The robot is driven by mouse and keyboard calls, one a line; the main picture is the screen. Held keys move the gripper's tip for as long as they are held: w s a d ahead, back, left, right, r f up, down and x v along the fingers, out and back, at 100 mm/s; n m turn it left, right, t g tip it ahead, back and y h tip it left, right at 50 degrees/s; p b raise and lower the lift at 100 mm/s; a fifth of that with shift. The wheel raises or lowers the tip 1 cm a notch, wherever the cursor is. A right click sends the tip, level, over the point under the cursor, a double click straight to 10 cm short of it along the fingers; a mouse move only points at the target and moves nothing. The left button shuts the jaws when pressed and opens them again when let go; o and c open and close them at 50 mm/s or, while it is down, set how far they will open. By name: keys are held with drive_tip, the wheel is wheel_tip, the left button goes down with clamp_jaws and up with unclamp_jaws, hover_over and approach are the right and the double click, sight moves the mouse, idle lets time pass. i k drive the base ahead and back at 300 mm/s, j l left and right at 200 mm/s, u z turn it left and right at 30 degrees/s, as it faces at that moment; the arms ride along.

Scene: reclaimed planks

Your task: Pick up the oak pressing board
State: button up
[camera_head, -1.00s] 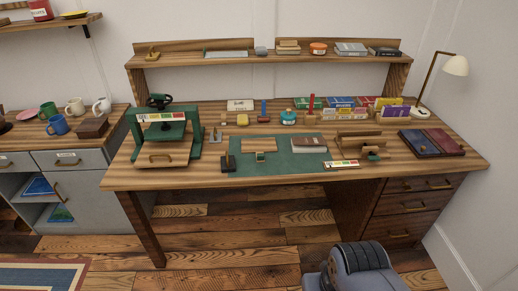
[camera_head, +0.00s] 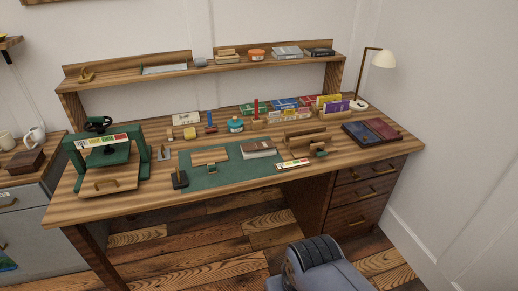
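A flat pale wooden board (camera_head: 209,156) lies on the green mat (camera_head: 230,174) on the desk, with a small wooden block with a dark face at its front edge. Another light wooden board with a brass handle (camera_head: 107,184) sits low in the green press (camera_head: 104,150) at the desk's left end. I cannot tell for sure which of the two is the oak pressing board. My gripper is not in view; only a grey rounded part of my own body shows at the bottom.
A closed book (camera_head: 259,149) lies on the mat. A dark upright tool (camera_head: 179,178) stands at its left edge, and a colour-marked strip (camera_head: 293,164) at its right. Floor before the desk is open.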

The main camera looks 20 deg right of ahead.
sight(208, 158)
drive_tip(key=i+l, duration=0.1)
drive_tip(key=i, duration=0.4)
drive_tip(key=i+l, duration=0.1)
drive_tip(key=i, duration=0.4)
drive_tip(key=i+l, duration=0.1)
drive_tip(key=i, duration=0.45)
drive_tip(key=j+u, duration=0.05)
